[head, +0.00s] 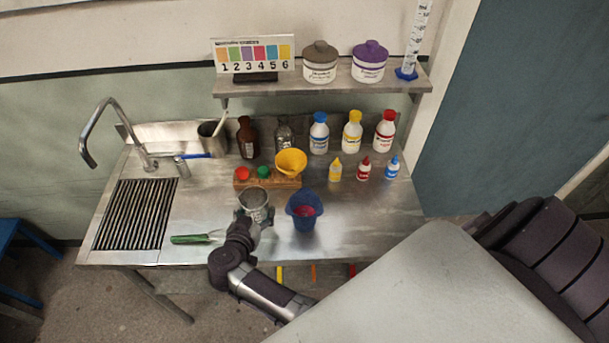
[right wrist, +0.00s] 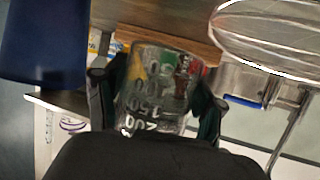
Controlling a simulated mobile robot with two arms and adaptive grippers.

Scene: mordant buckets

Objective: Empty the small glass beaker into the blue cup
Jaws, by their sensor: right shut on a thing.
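The small glass beaker (head: 254,203) is in my right gripper (head: 253,216), over the front middle of the steel table. In the right wrist view the clear beaker (right wrist: 160,85) with printed marks sits between the two fingers. The fingers are shut on it. Its contents cannot be made out. The blue cup (head: 304,220) stands upright just right of the beaker, apart from it, with something pinkish-red inside. Its dark blue side also shows in the right wrist view (right wrist: 30,42). My left gripper is not in view.
Behind the beaker are a wooden block (head: 285,182) with red and green caps and a yellow bowl-like piece (head: 291,162). Several bottles stand at the back right. A green-handled tool (head: 190,239) lies left of my gripper, near the sink grating (head: 135,214). The front right tabletop is clear.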

